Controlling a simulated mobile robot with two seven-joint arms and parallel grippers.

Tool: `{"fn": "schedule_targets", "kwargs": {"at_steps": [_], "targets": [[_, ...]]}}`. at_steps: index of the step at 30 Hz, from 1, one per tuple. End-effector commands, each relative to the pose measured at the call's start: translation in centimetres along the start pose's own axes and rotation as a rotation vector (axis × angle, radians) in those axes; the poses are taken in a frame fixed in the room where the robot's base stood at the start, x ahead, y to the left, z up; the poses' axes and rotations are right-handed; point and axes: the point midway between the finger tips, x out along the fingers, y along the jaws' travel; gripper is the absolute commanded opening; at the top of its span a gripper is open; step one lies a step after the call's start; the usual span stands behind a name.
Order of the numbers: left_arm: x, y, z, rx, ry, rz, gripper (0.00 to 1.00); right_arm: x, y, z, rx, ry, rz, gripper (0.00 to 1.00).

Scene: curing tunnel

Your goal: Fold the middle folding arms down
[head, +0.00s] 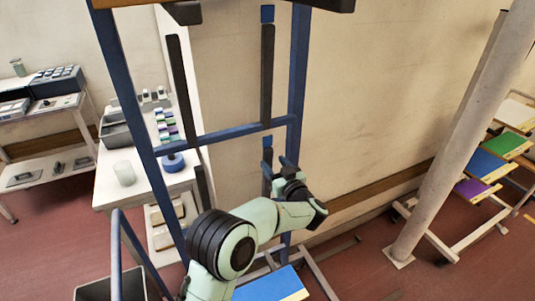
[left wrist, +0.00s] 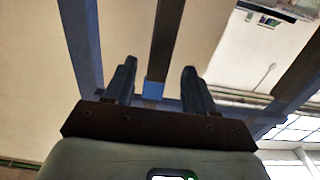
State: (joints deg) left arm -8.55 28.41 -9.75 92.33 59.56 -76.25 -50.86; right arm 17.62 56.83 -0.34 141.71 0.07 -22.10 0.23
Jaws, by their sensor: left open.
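The blue rack (head: 298,60) stands in front of me with dark folding arms standing upright against it. A left bar (head: 181,90) and a right bar (head: 267,75) are above the crossbar. A lower left bar (head: 203,190) and a lower right bar (head: 267,160) with a blue end are below it, the right one partly hidden by my gripper. My left gripper (head: 283,168) is open beside the lower right bar. In the left wrist view a dark bar (left wrist: 168,40) with a blue end shows between the open fingers (left wrist: 157,88); contact cannot be told. My right gripper is not in view.
A blue crossbar (head: 225,134) spans the rack. A blue board (head: 270,286) lies low in it. A white table (head: 110,185) with bins stands behind at left. A pale post (head: 455,140) and a rack of coloured boards (head: 490,165) are at right.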

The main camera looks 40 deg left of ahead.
Motion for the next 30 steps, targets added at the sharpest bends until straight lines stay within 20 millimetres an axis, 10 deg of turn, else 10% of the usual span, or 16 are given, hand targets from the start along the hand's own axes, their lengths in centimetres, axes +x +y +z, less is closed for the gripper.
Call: {"fn": "schedule_targets", "kwargs": {"at_steps": [9, 21, 27, 30], "targets": [[4.9, 0.0, -0.1, 0.000, 0.001, -0.001, 0.55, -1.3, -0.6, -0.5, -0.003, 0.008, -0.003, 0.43], [5.7, 0.0, 0.1, 0.000, -0.001, 0.002, 0.55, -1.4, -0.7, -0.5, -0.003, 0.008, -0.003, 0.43], [5.7, 0.0, 0.1, 0.000, -0.001, 0.002, 0.00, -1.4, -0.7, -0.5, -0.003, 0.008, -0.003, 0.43], [5.6, 0.0, 0.1, 0.000, 0.000, 0.001, 0.00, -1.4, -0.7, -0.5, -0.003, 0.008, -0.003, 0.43]]}}
